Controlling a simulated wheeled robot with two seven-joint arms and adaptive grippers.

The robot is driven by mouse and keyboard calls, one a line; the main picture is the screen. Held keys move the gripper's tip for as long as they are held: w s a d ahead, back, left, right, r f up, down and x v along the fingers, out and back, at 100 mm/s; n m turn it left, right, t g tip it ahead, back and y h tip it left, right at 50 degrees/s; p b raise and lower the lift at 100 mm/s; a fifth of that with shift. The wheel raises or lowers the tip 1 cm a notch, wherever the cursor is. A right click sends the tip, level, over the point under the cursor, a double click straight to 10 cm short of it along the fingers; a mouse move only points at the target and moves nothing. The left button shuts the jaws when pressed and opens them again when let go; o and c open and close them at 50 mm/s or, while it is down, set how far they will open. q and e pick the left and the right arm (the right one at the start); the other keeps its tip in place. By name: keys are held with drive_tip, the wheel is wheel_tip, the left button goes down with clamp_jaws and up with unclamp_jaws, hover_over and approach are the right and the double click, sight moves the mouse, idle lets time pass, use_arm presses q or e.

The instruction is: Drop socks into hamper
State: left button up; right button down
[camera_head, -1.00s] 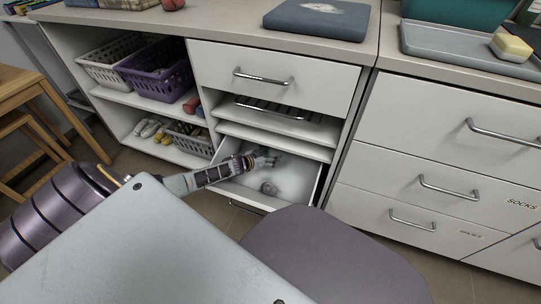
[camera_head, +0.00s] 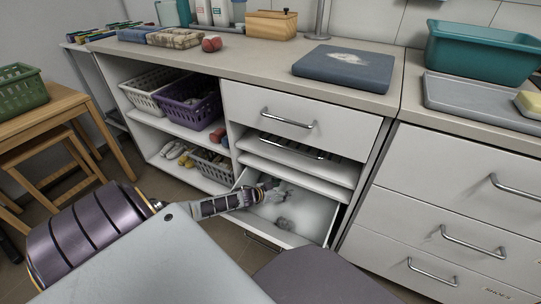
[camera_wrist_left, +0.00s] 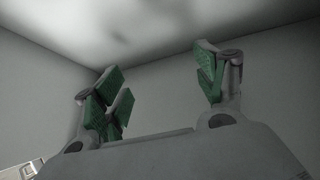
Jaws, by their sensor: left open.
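My left gripper (camera_head: 272,190) is inside the open white drawer (camera_head: 310,213), above its floor. Its fingers are spread apart and nothing shows between them. In the left wrist view the green finger pads (camera_wrist_left: 160,62) stand well apart against the drawer's plain inner walls. A small grey bundle (camera_head: 283,223), possibly socks, lies on the drawer floor just in front of the gripper, apart from it as far as I can tell. Nothing I can surely name as the hamper shows. My right gripper is not in view.
A purple basket (camera_head: 188,105) and a white basket (camera_head: 150,88) stand on the upper shelf, a grey basket (camera_head: 212,165) below. A closed drawer (camera_head: 301,112) and shelves are above the open one. A cabinet (camera_head: 440,212) is at right, a wooden table (camera_head: 50,115) at left.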

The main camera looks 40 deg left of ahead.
use_arm(q)
drive_tip(key=p+v, duration=0.3)
drive_tip(key=v, duration=0.4)
drive_tip(key=shift+s, duration=0.25)
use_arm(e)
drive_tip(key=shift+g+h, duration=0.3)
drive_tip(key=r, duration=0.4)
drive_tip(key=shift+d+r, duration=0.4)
use_arm(q)
drive_tip(key=shift+a, duration=0.1)
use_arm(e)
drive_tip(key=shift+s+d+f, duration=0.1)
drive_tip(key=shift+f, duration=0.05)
